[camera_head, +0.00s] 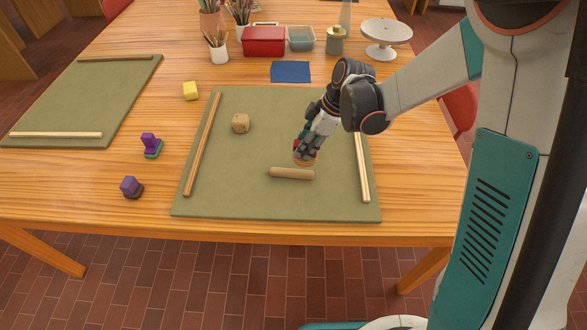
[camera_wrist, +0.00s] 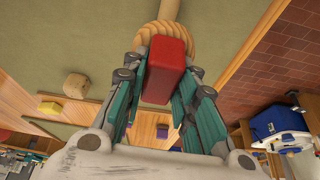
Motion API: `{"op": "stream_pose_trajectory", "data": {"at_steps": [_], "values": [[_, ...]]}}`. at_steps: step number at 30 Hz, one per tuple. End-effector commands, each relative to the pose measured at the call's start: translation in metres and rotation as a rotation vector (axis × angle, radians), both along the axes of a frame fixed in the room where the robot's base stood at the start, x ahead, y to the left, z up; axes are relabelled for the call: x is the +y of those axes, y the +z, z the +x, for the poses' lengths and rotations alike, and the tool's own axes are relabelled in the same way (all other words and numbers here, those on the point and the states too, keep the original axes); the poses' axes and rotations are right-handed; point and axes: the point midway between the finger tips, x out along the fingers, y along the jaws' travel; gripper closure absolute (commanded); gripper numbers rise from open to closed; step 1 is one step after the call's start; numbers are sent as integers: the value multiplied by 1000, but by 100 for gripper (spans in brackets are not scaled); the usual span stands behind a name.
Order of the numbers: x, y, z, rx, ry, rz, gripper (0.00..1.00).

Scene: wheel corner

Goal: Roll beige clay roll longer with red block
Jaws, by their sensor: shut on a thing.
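The beige clay roll (camera_head: 291,173) lies on the green mat (camera_head: 255,205), nearly left to right. In the wrist view its end (camera_wrist: 169,9) shows at the top. My gripper (camera_head: 304,150) is just above and behind the roll's right part. It is shut on the red block (camera_wrist: 166,68), which shows between the fingers in the wrist view. A round wooden base (camera_head: 304,161) with rings sits at the block's far end, close to the roll. I cannot tell whether it touches the roll.
Wooden strips lie along the mat's left (camera_head: 203,145) and right (camera_head: 361,168) sides. A beige lump (camera_head: 240,123) sits on the mat. A yellow block (camera_head: 190,91) and purple pieces (camera_head: 150,144) are left of it. A blue cloth (camera_head: 290,72) and red box (camera_head: 264,41) are behind. The mat's front is clear.

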Motion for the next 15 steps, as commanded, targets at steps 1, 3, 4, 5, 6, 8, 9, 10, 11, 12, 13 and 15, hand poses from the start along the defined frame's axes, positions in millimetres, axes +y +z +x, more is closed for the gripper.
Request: {"op": "stream_pose_trajectory", "data": {"at_steps": [1,3,4,5,6,8,9,10,11,12,13,15], "values": [[0,0,0,0,0,0,93],[0,-1,0,0,0,0,93],[0,-2,0,0,0,0,93],[0,-3,0,0,0,0,93],[0,-5,0,0,0,0,93],[0,-8,0,0,0,0,93],[0,-11,0,0,0,0,93],[0,-13,0,0,0,0,93],[0,-16,0,0,0,0,93],[-1,-19,0,0,0,0,93],[-1,-22,0,0,0,1,93],[-1,-29,0,-1,0,1,93]]}}
